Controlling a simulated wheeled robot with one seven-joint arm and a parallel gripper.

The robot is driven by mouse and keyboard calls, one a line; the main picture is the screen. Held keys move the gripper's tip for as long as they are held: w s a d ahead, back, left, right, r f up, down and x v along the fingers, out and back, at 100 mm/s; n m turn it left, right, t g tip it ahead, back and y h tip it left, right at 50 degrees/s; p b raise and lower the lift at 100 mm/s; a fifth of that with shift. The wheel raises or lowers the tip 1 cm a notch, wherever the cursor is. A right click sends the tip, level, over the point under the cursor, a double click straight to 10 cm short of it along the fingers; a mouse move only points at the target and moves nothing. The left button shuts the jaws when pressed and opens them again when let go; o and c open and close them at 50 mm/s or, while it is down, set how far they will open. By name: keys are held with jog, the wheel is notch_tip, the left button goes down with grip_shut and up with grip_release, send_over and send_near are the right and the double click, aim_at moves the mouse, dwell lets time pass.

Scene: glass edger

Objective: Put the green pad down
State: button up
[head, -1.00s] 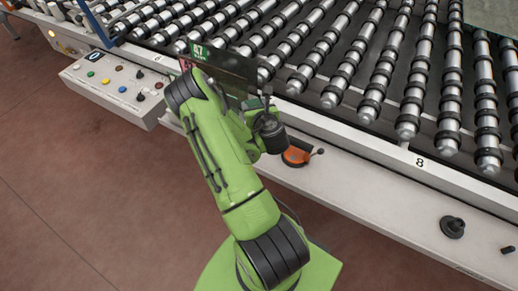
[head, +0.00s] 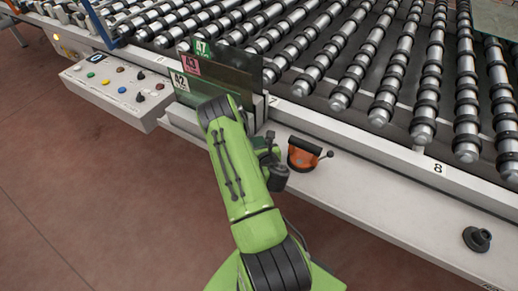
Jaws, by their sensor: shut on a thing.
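My green arm reaches forward from the bottom of the head view and bends down in front of the machine's front edge. My gripper is hidden behind the arm's last links, so its fingers do not show. The arm's end is just left of an orange tool with a black lever (head: 305,153) on the white ledge (head: 362,178).
Upright dark panes with a green 47 tag (head: 202,48), a pink 43 tag (head: 192,66) and a white 42 tag (head: 181,83) stand behind the arm. A button panel (head: 118,88) is at left, rollers (head: 345,75) behind, a black knob (head: 477,238) at right.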

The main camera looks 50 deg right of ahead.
jog(key=shift+f, duration=0.35)
jog(key=shift+f, duration=0.1)
jog(key=shift+f+b, duration=0.25)
jog(key=shift+b, duration=0.1)
jog(key=shift+a+f, duration=0.1)
jog(key=shift+f, duration=0.05)
